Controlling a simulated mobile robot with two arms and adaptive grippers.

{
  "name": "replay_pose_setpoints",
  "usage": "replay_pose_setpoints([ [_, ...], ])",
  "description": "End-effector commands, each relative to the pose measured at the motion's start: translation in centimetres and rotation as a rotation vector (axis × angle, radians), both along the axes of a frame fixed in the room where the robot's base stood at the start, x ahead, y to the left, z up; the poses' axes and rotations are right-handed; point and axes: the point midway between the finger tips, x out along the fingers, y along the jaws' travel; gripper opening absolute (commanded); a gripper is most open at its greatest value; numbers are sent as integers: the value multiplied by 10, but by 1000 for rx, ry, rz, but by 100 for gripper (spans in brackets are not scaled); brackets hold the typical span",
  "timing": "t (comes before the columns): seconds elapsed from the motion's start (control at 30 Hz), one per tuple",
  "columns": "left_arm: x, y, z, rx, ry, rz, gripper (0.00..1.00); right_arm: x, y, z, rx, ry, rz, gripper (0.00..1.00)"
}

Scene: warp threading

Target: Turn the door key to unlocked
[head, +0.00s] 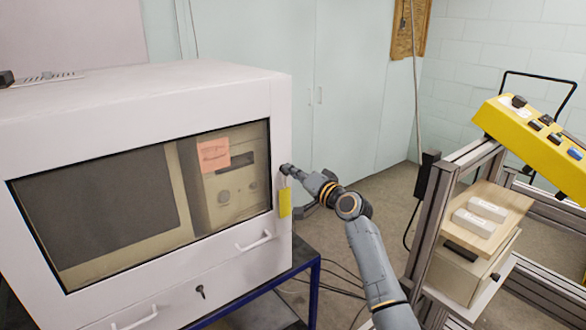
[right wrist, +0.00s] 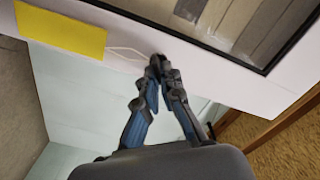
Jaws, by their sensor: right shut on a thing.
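The white cabinet (head: 150,88) has a windowed front door. My right gripper (head: 288,170) is at the right edge of the door front, with its fingertips closed together against the white face. In the right wrist view the fingertips (right wrist: 157,66) are shut on the door key, which they hide almost wholly. A yellow tag (head: 285,203) hangs just below the fingertips. In the right wrist view the tag (right wrist: 61,28) has a thin pale loop running towards the fingertips. The key's angle cannot be made out. My left gripper is not in view.
A second, dark key (head: 201,291) sits in the lower panel, between two white handles (head: 254,241). A metal-framed cart (head: 446,225) with a yellow control box (head: 535,140) stands at the right. The floor between cabinet and cart is partly clear, with some cables.

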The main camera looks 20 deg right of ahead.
Motion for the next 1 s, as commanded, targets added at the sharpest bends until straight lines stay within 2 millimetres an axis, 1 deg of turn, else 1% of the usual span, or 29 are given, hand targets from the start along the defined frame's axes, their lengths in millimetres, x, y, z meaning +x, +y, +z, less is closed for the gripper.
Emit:
replay_pose_setpoints([
  [0.03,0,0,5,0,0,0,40,0,-1,6,47,9,-3,0],
  [0.5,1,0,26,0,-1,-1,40,1,-2,4,437,149,-3,0],
  [0.73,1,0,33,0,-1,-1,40,1,-2,2,563,194,-2,0],
  [1.0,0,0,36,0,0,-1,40,1,-3,2,634,219,-2,0],
])
